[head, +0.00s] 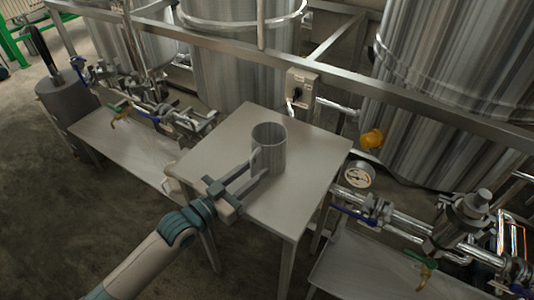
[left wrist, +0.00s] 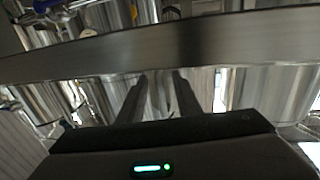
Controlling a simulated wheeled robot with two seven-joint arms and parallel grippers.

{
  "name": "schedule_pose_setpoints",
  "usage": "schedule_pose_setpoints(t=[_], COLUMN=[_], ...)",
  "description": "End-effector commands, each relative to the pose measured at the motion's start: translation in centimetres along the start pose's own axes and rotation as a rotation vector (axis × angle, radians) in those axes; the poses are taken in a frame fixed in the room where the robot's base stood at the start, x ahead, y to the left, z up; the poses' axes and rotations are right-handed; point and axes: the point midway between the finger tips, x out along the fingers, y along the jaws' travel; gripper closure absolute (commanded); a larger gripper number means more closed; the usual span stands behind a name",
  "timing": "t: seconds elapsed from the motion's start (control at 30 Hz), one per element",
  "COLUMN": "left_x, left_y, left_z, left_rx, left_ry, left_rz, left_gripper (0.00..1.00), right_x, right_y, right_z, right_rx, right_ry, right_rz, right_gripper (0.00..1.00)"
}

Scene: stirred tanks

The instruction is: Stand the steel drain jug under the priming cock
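The steel drain jug (head: 268,150) stands upright on a small square steel table in the head view. My left gripper (head: 261,168) reaches it from the lower left, at table height, with its fingertips at the jug's near left side. A gap shows between the two fingers, so it looks open; whether they touch the jug or its handle I cannot tell. In the left wrist view the dark fingers (left wrist: 160,95) point ahead, apart, with blurred shiny metal between and beyond them. I cannot tell which of the valves is the priming cock. My right gripper is not in view.
The small table (head: 240,135) has free room around the jug. A steel rail (head: 340,85) runs behind it, before large tanks. Pipework with a gauge (head: 359,175) and a green-handled valve (head: 422,259) lies right. Another valve line (head: 150,100) and a low bench (head: 125,145) lie left.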

Motion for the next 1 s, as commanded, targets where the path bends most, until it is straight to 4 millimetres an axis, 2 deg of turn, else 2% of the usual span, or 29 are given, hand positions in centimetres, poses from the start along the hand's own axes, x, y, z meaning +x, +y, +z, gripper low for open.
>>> schedule_pose_setpoints(t=[0.23,0.27,0.37,0.4,0.77,1.0], left_x=[0.0,0.0,0.0,0.0,0.0,0.0], left_y=[0.0,0.0,0.0,0.0,0.0,0.0], left_z=[0.0,0.0,0.0,0.0,-0.2,-1.8], left_rx=[0.000,0.000,0.000,0.000,0.001,0.003], left_ry=[0.000,0.000,0.000,0.000,0.001,0.004], left_rz=[0.000,0.000,0.000,0.000,0.000,0.001], left_gripper=[0.69,0.74,0.98,1.00,1.00,1.00], right_x=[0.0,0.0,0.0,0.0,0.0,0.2], right_y=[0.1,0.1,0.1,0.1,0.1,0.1], right_z=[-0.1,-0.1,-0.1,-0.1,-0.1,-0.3], right_rx=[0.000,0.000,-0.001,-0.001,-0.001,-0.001], right_ry=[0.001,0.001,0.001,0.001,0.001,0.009], right_rz=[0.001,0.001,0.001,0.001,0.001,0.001], right_gripper=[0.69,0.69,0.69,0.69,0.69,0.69])
